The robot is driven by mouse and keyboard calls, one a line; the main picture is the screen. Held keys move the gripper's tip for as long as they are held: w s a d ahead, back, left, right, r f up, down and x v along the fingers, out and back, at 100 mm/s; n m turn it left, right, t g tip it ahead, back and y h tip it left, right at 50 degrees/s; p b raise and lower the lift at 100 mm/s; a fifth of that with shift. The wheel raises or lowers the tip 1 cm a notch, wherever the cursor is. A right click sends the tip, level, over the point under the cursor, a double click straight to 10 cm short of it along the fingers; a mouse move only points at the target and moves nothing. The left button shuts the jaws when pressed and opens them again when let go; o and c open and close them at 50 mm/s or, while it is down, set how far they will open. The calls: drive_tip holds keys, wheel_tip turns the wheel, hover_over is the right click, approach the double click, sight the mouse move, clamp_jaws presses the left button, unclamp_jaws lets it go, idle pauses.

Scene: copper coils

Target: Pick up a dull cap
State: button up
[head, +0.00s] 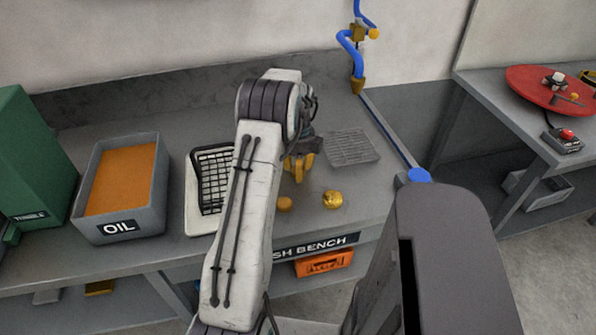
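A dull brownish-yellow cap (285,204) lies on the grey bench, close beside my arm link in the picture. A brighter, shiny gold cap (332,199) lies to its right. My gripper (299,166), with yellow fingers, points down over the bench, behind both caps in the picture and apart from them. The fingers are small and partly overlapped by my arm, so their opening is unclear. I see nothing held between them.
A white tray with a black rack (196,222) is partly behind my arm. A wire grate (352,147) lies at back right. A blue pipe with a tap (350,50) rises behind.

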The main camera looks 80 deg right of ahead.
drive_tip(key=c, duration=0.4)
drive_tip(key=shift+o, duration=0.2)
